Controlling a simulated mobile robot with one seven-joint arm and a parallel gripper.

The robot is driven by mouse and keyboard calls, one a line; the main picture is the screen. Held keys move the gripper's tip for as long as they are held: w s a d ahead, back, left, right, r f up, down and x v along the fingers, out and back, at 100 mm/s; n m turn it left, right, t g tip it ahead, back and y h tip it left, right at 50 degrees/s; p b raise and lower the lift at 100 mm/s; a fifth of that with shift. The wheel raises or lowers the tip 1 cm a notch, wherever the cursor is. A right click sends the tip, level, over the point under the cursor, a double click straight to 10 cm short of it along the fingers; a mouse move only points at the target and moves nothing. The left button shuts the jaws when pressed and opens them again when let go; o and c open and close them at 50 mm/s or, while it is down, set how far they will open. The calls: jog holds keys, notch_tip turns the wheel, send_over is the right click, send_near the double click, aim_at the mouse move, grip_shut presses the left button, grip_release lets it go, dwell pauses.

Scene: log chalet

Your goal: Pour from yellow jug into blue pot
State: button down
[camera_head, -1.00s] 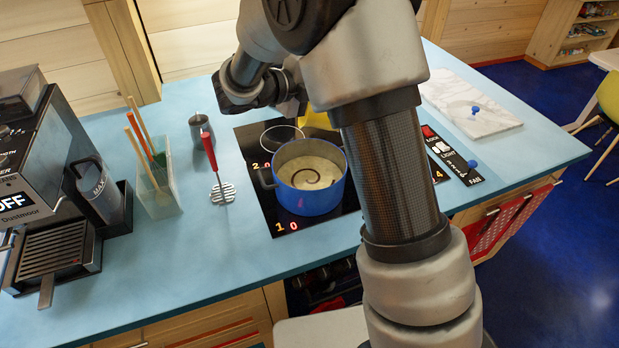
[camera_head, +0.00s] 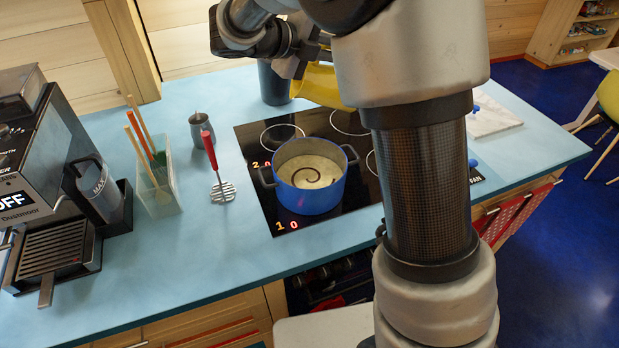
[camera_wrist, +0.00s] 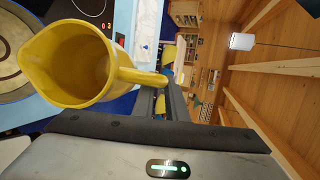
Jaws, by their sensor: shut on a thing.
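The yellow jug (camera_head: 322,86) is held up over the back of the cooktop, behind the blue pot and partly hidden by my arm. My gripper (camera_wrist: 166,92) is shut on the jug's handle in the wrist view. There the jug (camera_wrist: 68,62) shows its open mouth and yellow inside; I cannot tell its contents. The blue pot (camera_head: 312,197) stands on the front left of the black cooktop, open, with pale contents and a dark spiral on top. Its rim and pale contents show at the left edge of the wrist view. The jug and pot are apart.
A small metal pitcher (camera_head: 199,128) and a dark cylinder (camera_head: 272,84) are behind. A coffee machine (camera_head: 55,190) fills the left. The front counter strip is clear.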

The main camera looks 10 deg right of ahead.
jog(key=y, duration=0.2)
jog(key=r+m+y, duration=0.1)
jog(key=shift+s+d+r+g, duration=0.1)
jog(key=shift+d+g, duration=0.15)
jog(key=shift+g, duration=0.05)
jog(key=y, duration=0.3)
jog(key=m+y, duration=0.1)
jog(key=shift+r+y, duration=0.25)
jog(key=shift+y, duration=0.15)
jog(key=shift+f+m+g+y, duration=0.2)
jog(key=shift+m+g+y, duration=0.15)
jog(key=shift+y, duration=0.55)
jog(key=shift+r, duration=0.15)
jog(key=shift+y, duration=1.1)
jog(key=shift+a+r+m+y, duration=0.15)
jog(key=shift+r+m+y, duration=0.1)
jog(key=shift+y, duration=0.15)
jog(key=shift+f, duration=0.15)
